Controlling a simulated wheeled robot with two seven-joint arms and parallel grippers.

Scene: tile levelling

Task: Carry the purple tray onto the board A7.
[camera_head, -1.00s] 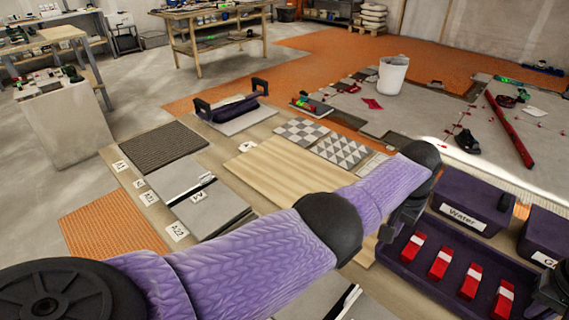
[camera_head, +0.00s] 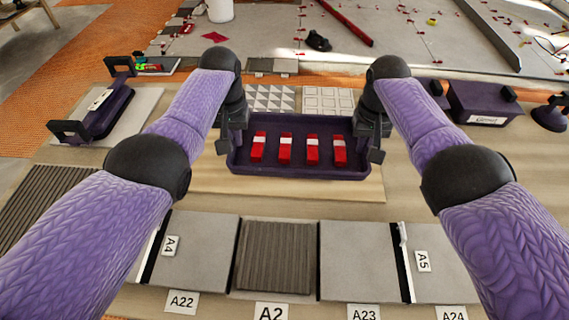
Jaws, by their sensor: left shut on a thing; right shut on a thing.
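The purple tray (camera_head: 297,124) is in the middle of the head view, level, with several red blocks with white bands (camera_head: 285,148) standing in a row in it. My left gripper (camera_head: 231,130) is shut on the tray's left end, and my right gripper (camera_head: 374,132) is shut on its right end. The tray is over a pale wooden board (camera_head: 290,190); I cannot tell whether it touches the board. No A7 label is readable, so I cannot tell whether this board is A7.
Grey slabs (camera_head: 200,250) and a ribbed dark tile (camera_head: 276,256) with labels lie along the near side. Patterned tiles (camera_head: 328,101) lie behind the tray.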

